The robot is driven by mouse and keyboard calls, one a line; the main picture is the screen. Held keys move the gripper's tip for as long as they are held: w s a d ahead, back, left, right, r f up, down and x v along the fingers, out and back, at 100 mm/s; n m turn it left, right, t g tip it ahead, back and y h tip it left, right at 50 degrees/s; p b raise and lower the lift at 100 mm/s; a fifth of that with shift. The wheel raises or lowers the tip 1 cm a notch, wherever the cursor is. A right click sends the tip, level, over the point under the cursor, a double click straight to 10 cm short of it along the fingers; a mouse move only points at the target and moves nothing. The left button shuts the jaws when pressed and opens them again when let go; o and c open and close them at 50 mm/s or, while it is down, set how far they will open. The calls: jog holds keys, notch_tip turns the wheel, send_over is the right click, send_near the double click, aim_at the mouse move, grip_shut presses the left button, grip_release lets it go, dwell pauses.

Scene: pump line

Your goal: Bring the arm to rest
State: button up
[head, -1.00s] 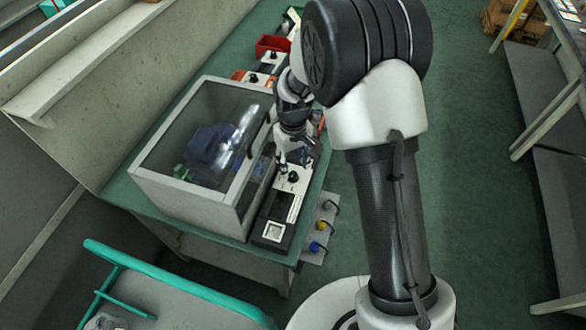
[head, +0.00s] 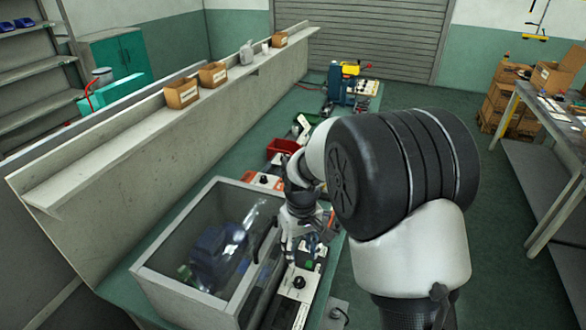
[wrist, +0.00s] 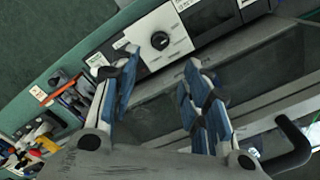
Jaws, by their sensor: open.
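My gripper (wrist: 160,85) is open and empty in the wrist view. Its two blue-padded fingers stand apart, above a control box with a black knob (wrist: 160,40). In the head view my gripper (head: 290,255) hangs at the right edge of a clear-topped enclosure (head: 160,288), close above the control box (head: 299,283). My arm reaches forward and bends down there. I cannot tell whether a fingertip touches anything.
The enclosure holds a blue pump-like object (head: 215,258), and its black handle (wrist: 290,145) is close to my gripper. A red bin (head: 283,147) and a blue machine (head: 343,84) stand farther along the bench. Small boxes (head: 182,93) line the ledge.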

jog(key=s+d+r+m+t, duration=0.2)
jog(key=s+d+r, duration=0.2)
jog(key=s+r, duration=0.5)
jog(key=s+d+r+m+t, duration=0.1)
jog(key=s+d+r, duration=0.3)
jog(key=s+r, duration=0.45)
jog(key=s+d+r+m+t, duration=0.1)
jog(key=s+d, duration=0.1)
jog(key=s, duration=0.7)
jog(key=shift+m+t, duration=0.3)
jog(key=shift+m, duration=0.1)
jog(key=shift+w+d, duration=0.1)
jog(key=shift+c, duration=0.2)
